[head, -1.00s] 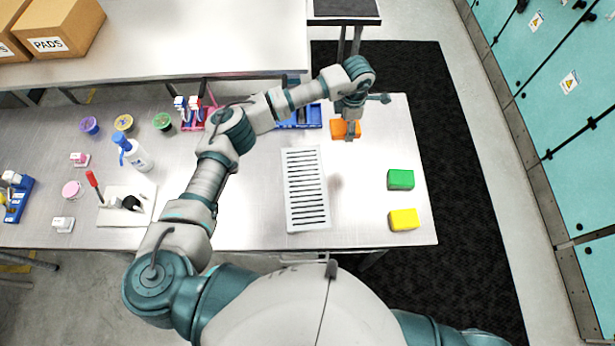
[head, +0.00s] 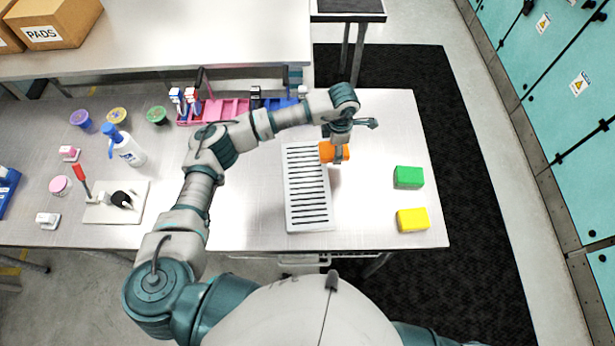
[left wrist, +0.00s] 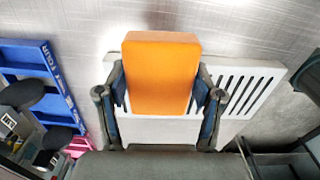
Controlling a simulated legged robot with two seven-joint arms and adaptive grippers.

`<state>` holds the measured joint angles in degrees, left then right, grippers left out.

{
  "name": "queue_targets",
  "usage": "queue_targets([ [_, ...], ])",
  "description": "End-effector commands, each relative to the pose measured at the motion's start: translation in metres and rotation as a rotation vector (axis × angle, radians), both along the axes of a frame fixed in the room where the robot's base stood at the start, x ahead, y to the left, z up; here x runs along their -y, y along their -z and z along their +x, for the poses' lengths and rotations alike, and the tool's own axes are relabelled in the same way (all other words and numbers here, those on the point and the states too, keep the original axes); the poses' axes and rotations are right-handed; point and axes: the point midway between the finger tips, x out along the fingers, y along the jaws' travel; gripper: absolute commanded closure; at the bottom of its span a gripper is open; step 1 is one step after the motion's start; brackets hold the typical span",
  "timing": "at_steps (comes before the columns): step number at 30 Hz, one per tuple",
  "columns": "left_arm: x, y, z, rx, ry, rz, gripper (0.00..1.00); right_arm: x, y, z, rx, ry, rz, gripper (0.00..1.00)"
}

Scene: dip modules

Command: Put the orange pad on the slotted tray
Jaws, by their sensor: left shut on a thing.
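The orange pad (head: 327,151) is held in my left gripper (head: 338,154), which is shut on it. In the left wrist view the orange pad (left wrist: 161,75) stands between the two fingers of my left gripper (left wrist: 160,100). The white slotted tray (head: 290,215) lies on the table just left of and below the pad in the head view. In the left wrist view the slotted tray (left wrist: 262,72) shows behind the pad, which covers part of it. The pad appears above the tray's upper right edge; its exact height is unclear. My right gripper is not in view.
A green pad (head: 409,177) and a yellow pad (head: 413,220) lie right of the tray. A pink bin (head: 228,108) and a blue bin (left wrist: 40,75) stand at the table's back. A spray bottle (head: 130,150) stands left. The table between tray and green pad is clear.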

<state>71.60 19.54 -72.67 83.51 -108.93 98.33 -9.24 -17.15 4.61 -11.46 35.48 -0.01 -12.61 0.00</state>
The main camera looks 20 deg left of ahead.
Motion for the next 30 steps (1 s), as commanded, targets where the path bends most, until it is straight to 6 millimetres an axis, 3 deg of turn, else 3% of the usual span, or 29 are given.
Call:
queue_targets([
  [6, -0.037, 0.002, -0.054, -0.002, 0.000, 0.000, 0.66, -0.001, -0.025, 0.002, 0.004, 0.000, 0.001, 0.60],
  [12, -0.058, 0.007, -0.085, -0.001, 0.000, 0.000, 0.66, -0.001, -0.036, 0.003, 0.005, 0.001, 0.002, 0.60],
  [17, -0.061, 0.013, -0.092, -0.002, -0.001, 0.000, 0.66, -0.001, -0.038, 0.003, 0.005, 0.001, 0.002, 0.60],
  [24, -0.062, 0.042, -0.092, -0.003, -0.002, 0.001, 0.66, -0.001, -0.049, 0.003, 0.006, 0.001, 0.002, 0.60],
  [30, -0.062, 0.046, -0.091, 0.000, -0.001, 0.001, 0.66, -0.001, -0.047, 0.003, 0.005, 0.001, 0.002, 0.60],
])
